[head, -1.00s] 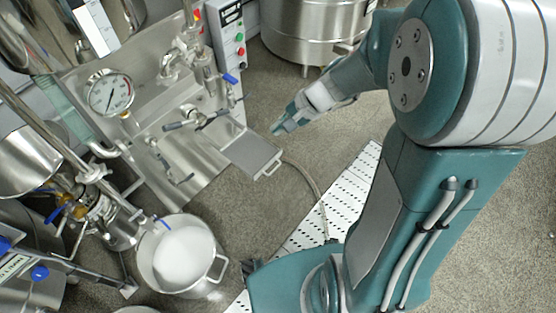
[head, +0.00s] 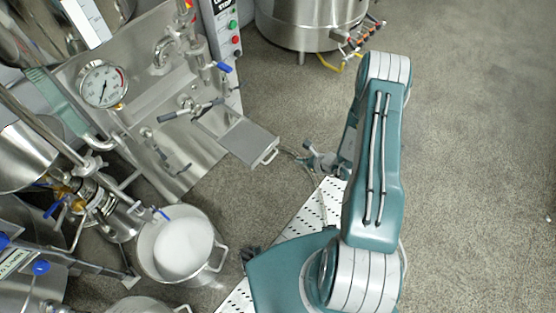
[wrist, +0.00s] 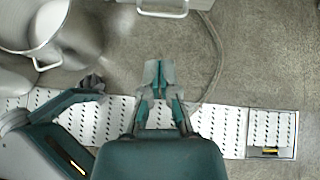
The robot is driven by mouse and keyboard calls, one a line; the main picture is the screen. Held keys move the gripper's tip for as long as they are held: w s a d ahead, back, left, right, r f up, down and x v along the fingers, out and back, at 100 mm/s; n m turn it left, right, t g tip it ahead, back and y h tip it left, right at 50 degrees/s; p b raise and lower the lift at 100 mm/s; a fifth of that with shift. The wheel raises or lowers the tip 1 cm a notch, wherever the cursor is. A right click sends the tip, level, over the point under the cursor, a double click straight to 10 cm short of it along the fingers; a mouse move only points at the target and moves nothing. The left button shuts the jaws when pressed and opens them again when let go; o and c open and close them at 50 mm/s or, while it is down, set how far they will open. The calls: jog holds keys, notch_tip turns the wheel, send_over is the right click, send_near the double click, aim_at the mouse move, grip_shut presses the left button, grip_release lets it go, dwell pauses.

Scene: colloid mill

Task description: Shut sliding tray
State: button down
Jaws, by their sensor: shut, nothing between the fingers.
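The sliding tray (head: 238,139) is a flat grey metal tray, pulled out from the steel machine panel, with a bar handle (head: 269,157) at its front end. In the wrist view, only the front edge of the sliding tray (wrist: 163,3) and its handle show at the top. My gripper (head: 298,153) is just right of the handle in the head view. In the wrist view my gripper (wrist: 158,78) points toward the handle, with floor visible between them. Its fingers are together and empty. The tray's inner end at the panel is partly hidden by valve fittings.
A steel pot with white contents (head: 183,247) stands left of my base; it also shows in the wrist view (wrist: 38,30). A hose (wrist: 213,60) lies on the floor near the tray. A white perforated floor strip (head: 300,222) runs beside me. Floor to the right is open.

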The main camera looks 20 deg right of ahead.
jog(key=w+a+f+m, duration=0.1)
jog(key=w+a+f, duration=0.5)
jog(key=f, duration=0.3)
jog(key=shift+w+f+m+h, duration=0.3)
jog(key=shift+w+h, duration=0.1)
jog(key=shift+w, duration=0.4)
jog(key=shift+a, duration=0.15)
